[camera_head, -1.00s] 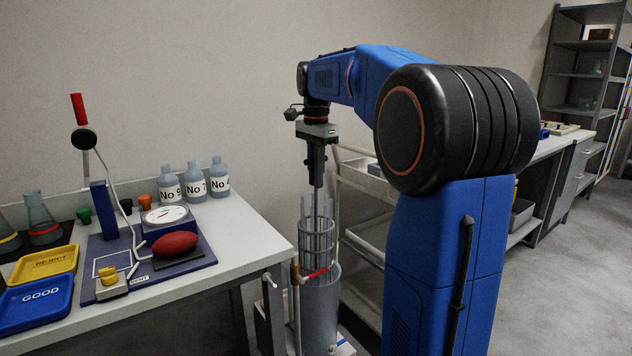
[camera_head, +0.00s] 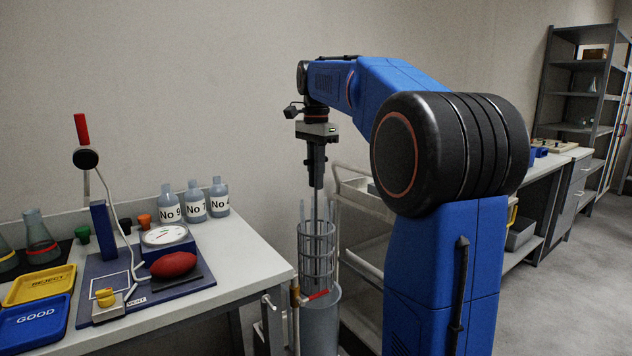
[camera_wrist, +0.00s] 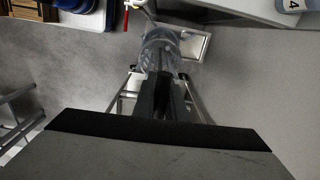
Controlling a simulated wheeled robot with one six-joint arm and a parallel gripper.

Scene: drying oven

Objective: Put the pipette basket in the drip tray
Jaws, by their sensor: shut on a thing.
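The pipette basket (camera_head: 316,262) is a tall grey wire cage hanging upright from a thin rod under my gripper (camera_head: 316,184). My gripper is shut on this rod, above the cage. The basket's lower end is at the mouth of a grey upright cylinder (camera_head: 320,328); whether it is clear of the rim I cannot tell. In the wrist view, my dark gripper fingers (camera_wrist: 165,98) point at the round basket and cylinder, which overlap. A pale square base (camera_wrist: 198,46) shows beside the cylinder there. I cannot clearly identify the drip tray.
A bench (camera_head: 235,255) with bottles, a scale and a red rubber bulb (camera_head: 173,265) stands left of the cylinder. A red-handled tap (camera_head: 317,295) sits by the cylinder's rim. A shelved trolley (camera_head: 362,250) stands close behind on the right. Open floor lies farther right.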

